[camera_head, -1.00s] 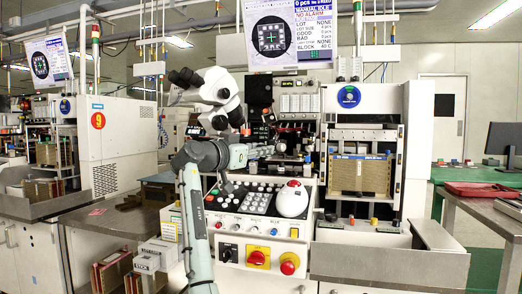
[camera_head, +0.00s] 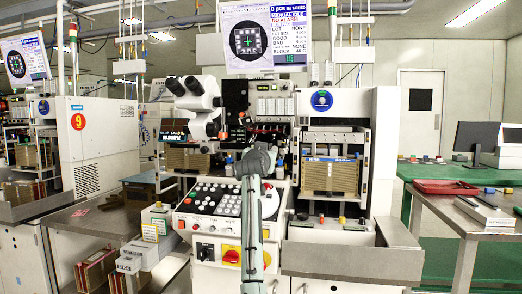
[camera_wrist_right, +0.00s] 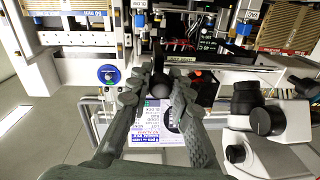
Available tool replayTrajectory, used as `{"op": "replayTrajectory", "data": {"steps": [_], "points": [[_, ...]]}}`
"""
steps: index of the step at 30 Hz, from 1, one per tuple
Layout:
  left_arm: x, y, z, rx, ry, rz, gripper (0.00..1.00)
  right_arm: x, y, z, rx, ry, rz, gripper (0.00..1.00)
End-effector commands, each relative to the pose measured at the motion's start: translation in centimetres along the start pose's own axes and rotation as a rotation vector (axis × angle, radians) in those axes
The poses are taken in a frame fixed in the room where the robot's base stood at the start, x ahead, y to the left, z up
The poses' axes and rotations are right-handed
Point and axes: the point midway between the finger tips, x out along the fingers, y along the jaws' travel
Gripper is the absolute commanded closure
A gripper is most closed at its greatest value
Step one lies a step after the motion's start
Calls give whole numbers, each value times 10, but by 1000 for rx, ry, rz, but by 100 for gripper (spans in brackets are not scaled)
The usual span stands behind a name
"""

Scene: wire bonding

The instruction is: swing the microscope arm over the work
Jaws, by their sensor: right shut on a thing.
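The white microscope head (camera_head: 200,105) with black eyepieces stands over the back left of the bonder, above its dark work area. It also shows at the right of the right wrist view (camera_wrist_right: 270,125). My right arm rises in front of the bonder's panel. Its gripper is hidden behind my own wrist in the head view. In the right wrist view my right gripper (camera_wrist_right: 163,82) is shut on a dark round knob (camera_wrist_right: 168,88). How the knob joins the microscope arm is hidden. My left gripper is in neither view.
A monitor (camera_head: 266,38) hangs above the microscope. A brown magazine (camera_head: 331,178) stands to the right. A side bench holds a red tray (camera_head: 447,186).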

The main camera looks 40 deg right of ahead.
Motion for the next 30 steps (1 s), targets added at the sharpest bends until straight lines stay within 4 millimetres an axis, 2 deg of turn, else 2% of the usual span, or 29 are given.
{"op": "replayTrajectory", "data": {"steps": [6,7,12,23,26,30], "points": [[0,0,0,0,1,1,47,1,3,-4,3,8,3,100],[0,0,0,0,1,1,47,1,3,-4,3,8,4,79],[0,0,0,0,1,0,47,1,2,-3,2,6,4,59],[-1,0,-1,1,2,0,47,-5,1,-2,2,5,2,59],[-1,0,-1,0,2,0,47,-18,0,-1,3,4,1,59],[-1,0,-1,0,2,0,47,-47,0,-2,4,6,1,59]]}}
